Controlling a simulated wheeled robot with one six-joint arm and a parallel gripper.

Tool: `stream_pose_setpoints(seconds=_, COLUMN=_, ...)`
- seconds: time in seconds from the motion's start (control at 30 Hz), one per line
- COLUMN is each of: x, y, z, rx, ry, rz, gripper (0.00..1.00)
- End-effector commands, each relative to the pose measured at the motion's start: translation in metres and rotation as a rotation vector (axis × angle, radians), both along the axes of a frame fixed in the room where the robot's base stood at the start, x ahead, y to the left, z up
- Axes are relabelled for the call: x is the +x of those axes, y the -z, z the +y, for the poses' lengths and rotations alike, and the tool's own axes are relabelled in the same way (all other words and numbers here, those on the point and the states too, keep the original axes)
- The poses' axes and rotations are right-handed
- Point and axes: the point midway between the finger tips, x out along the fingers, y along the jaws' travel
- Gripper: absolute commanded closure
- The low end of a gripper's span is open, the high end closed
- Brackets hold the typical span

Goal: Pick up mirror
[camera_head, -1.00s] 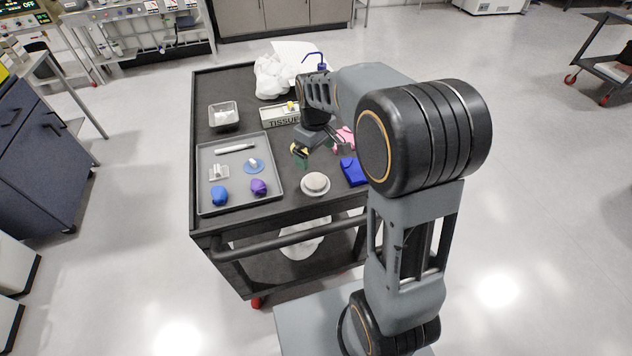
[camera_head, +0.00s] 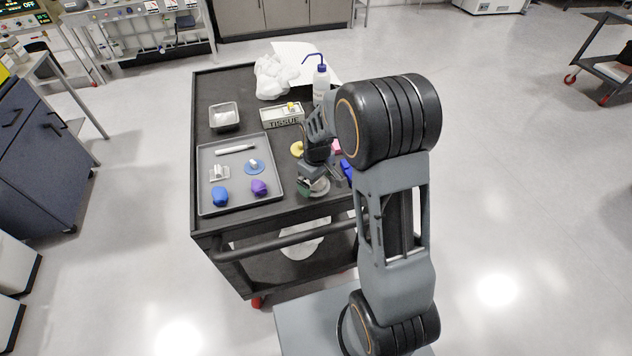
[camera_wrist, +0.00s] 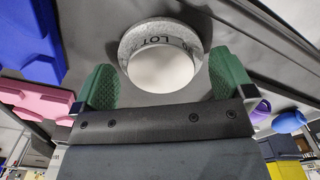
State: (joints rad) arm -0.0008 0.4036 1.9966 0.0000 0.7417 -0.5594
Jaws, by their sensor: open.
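A round, pale disc with a grey speckled rim marked with letters like "LOT", which looks like the mirror (camera_wrist: 160,68), lies on the dark cart top in the wrist view. In the head view it is largely hidden behind my gripper (camera_head: 316,183). My gripper is open, and its green fingers stand on the left and right of the disc in the wrist view (camera_wrist: 162,62). Gaps show between the disc and both fingers, the left one near the rim. The gripper looks empty. Its exact height over the disc cannot be told.
A grey tray (camera_head: 207,153) with blue and purple lumps is to the left. A blue case (camera_wrist: 25,35) and pink item (camera_wrist: 35,98) lie close to the gripper.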

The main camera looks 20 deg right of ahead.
Motion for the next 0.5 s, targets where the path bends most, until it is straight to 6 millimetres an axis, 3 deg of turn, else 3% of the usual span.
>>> stream_pose_setpoints(seconds=0.27, x=0.0000, y=0.0020, z=0.0002, rx=0.000, ry=0.000, rz=0.000, gripper=0.01)
stream_pose_setpoints(seconds=0.5, x=0.0001, y=0.0017, z=0.0003, rx=0.000, ry=0.000, rz=0.000, gripper=0.24)
